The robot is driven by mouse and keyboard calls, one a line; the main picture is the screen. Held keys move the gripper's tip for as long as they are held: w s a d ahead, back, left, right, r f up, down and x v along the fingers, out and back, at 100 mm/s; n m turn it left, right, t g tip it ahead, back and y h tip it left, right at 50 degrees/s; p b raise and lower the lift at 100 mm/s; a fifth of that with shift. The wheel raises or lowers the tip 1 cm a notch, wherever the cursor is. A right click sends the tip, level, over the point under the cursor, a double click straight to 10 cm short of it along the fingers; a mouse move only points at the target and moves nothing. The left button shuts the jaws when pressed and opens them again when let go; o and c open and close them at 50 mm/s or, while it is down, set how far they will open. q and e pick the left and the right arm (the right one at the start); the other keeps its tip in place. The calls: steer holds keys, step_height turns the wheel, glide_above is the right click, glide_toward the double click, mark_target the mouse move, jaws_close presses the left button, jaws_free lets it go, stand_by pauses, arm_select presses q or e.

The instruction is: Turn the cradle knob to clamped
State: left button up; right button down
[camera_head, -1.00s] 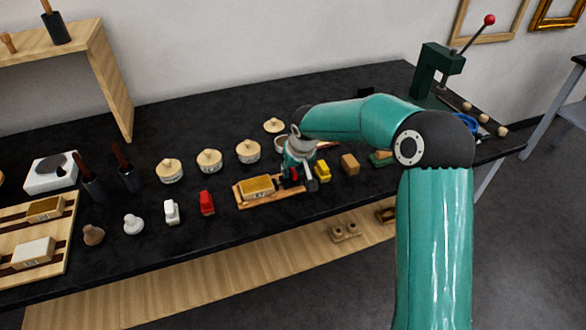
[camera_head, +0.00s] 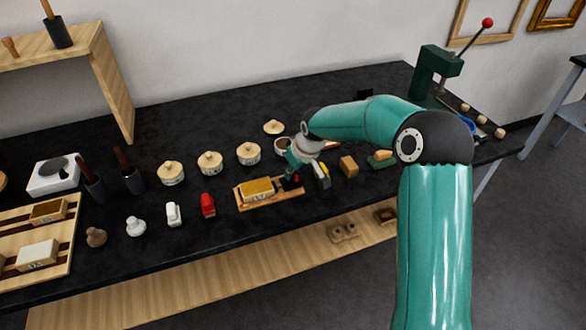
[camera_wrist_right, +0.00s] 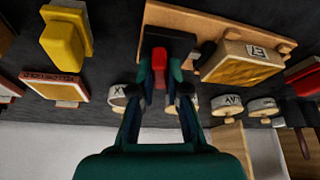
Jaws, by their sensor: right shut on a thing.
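The cradle (camera_head: 284,200) is a wooden board near the middle of the black table, holding a gilt, labelled block (camera_head: 257,190). Its board (camera_wrist_right: 190,20) and block (camera_wrist_right: 240,64) also show in the right wrist view. A red knob (camera_wrist_right: 160,58) sits by a dark part at the board's end. My right gripper (camera_head: 291,181) is at that end, and in the wrist view its two fingers (camera_wrist_right: 160,80) are closed around the red knob. The fingers and arm hide much of the knob, so its pointer and any markings cannot be read. My left gripper is not in view.
A yellow block (camera_head: 322,176) and a tan block (camera_head: 349,167) stand close to the right of my gripper. A red object (camera_head: 208,205) and a white one (camera_head: 173,214) stand left of the cradle. Lidded pots (camera_head: 248,153) line up behind it.

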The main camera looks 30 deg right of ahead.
steer(key=n+y, duration=0.1)
steer(key=n, duration=0.1)
steer(key=shift+d+n, duration=0.1)
steer(key=shift+n, duration=0.3)
steer(key=n+y+b, duration=0.1)
steer(key=n, duration=0.2)
steer(key=shift+w+n+g, duration=0.1)
steer(key=shift+n+g, duration=0.2)
steer(key=n+y, duration=0.1)
steer(key=n, duration=0.1)
steer(key=shift+d+n+g, duration=0.1)
steer(key=shift+n+g, duration=0.3)
steer(key=n, duration=0.2)
steer(key=shift+r+n+g+y, duration=0.1)
steer(key=shift+n+g+y, duration=0.2)
steer(key=shift+g, duration=0.1)
steer(key=shift+n+g+p, duration=0.5)
steer(key=shift+n+p, duration=0.3)
steer(key=shift+n, duration=0.6)
steer(key=shift+d, duration=0.1)
steer(key=c, duration=1.2)
jaws_free()
steer(key=shift+o, duration=0.2)
